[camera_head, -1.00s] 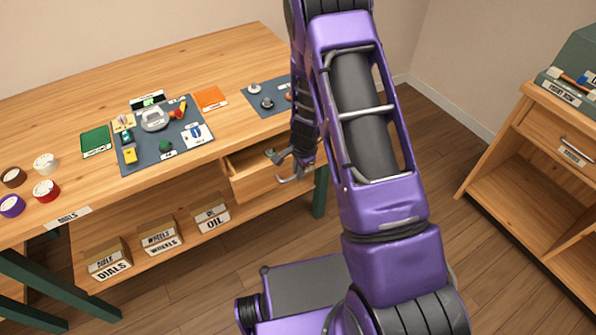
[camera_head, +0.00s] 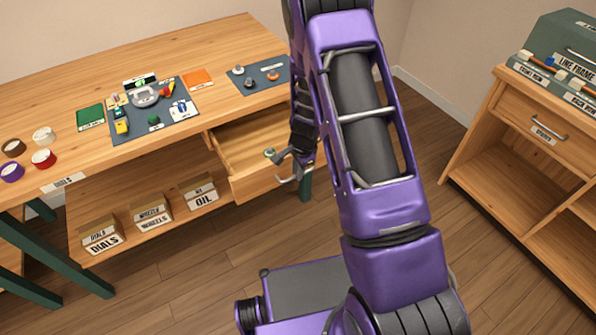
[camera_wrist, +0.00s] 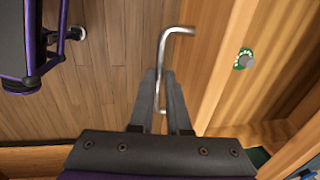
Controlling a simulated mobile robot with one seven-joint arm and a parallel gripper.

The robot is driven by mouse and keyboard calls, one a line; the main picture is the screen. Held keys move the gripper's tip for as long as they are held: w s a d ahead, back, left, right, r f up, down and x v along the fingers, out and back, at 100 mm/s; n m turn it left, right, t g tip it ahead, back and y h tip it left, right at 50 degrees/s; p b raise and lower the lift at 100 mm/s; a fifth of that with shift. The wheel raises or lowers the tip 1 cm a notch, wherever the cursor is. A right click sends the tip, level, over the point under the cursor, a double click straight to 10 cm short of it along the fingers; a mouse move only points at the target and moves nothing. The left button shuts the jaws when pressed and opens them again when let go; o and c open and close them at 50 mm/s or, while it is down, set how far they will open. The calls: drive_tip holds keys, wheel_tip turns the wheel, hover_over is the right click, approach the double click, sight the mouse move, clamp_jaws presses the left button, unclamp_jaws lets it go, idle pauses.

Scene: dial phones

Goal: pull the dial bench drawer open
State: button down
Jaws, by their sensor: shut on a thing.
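The dial bench drawer (camera_head: 262,184) stands pulled out below the bench top, its inside showing. A small green round part (camera_head: 270,153) lies in it; in the wrist view it is a green disc with a grey knob (camera_wrist: 244,60). My gripper (camera_head: 290,168) is at the drawer's front face. In the wrist view my gripper (camera_wrist: 162,100) has its two dark fingers closed around the metal bar handle (camera_wrist: 176,32) of the drawer. Part of the handle is hidden between the fingers. My arm hides the bench's right end in the head view.
The bench top (camera_head: 130,65) holds a dark mat (camera_head: 187,112) with small parts, and several coloured pots. Boxes (camera_head: 153,210) stand on the shelf below. The wooden floor (camera_head: 205,285) before the bench is clear.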

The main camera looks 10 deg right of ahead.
drive_tip(key=shift+s, duration=0.1)
drive_tip(key=c, duration=0.9)
unclamp_jaws()
drive_tip(key=s+r+p, duration=0.1)
drive_tip(key=r, duration=0.4)
drive_tip(key=s+r+p, duration=0.1)
drive_tip(key=r, duration=0.5)
drive_tip(key=s+d+r+p, duration=0.1)
drive_tip(key=r, duration=0.5)
drive_tip(key=shift+r, duration=0.1)
